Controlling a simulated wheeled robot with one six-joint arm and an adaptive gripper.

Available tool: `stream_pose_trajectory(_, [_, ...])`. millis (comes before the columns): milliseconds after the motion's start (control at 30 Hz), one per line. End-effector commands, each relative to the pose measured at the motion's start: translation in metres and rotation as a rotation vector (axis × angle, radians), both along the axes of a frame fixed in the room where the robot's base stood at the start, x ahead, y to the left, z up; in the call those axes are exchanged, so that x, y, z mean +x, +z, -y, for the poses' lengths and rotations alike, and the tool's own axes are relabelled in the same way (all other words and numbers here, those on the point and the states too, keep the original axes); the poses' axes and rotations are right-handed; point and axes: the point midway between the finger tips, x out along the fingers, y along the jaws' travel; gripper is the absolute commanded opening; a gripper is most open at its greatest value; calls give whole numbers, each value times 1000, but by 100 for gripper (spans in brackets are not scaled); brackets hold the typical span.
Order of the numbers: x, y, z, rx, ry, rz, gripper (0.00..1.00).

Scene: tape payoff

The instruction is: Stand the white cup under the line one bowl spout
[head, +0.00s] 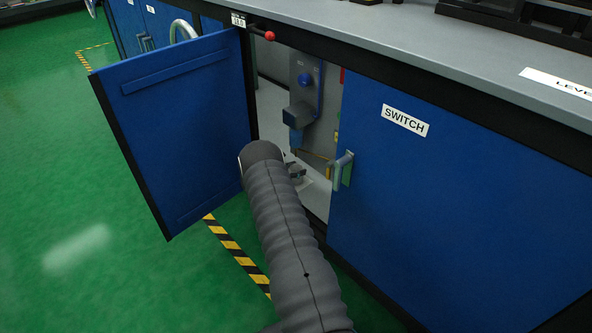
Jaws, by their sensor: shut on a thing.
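My arm reaches from the bottom of the head view into an open cabinet bay. My gripper (297,172) shows only as a small grey part past the end of the arm. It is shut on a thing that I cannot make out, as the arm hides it. The white cup cannot be made out clearly. My gripper is below this lower end. I cannot tell which part is the line one bowl spout.
The blue cabinet door (180,130) stands open at the left. A closed blue door (450,190) labelled SWITCH, with a metal handle (343,170), bounds the bay at the right. A grey countertop (440,45) runs above. Green floor (70,200) at the left is free.

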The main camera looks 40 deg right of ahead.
Motion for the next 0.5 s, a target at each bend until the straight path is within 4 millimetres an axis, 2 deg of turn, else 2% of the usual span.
stream_pose_trajectory(33, [0,-1,0,0,0,0,59])
stream_pose_trajectory(100, [0,0,0,0,0,0,76])
stream_pose_trajectory(133, [0,-1,0,0,0,0,79])
stream_pose_trajectory(500, [0,3,0,0,0,0,79])
